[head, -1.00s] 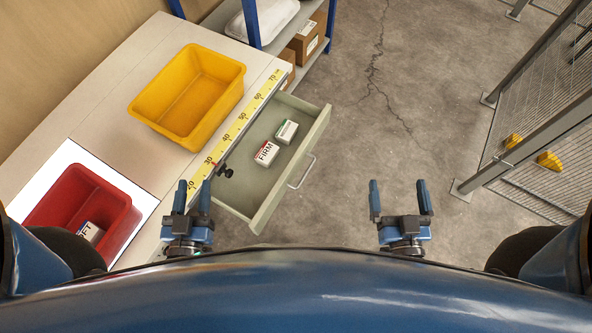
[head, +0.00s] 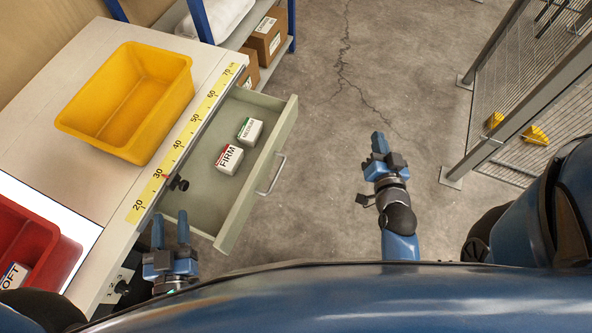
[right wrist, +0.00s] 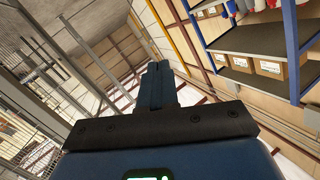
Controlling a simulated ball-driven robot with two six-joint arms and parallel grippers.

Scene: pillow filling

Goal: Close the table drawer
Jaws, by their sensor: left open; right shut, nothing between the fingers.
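The table drawer (head: 208,198) is pulled out from the table's right side, with its metal handle (head: 271,175) on the outer front. Inside lie two small boxes, one marked FIRM (head: 229,159) and one marked MEDIUM (head: 250,131). My left gripper (head: 171,232) is open and empty, close to the drawer's near corner by the table edge. My right gripper (head: 379,143) is shut and empty, out to the right of the drawer front and apart from the handle. Its shut fingers (right wrist: 157,84) also show in the right wrist view.
On the table (head: 60,158) stand a yellow bin (head: 125,100) and a red bin (head: 66,262), with a yellow ruler strip (head: 183,140) along the edge. A shelf with cardboard boxes (head: 266,36) is behind. Mesh fencing (head: 510,110) stands at the right. Open floor lies between.

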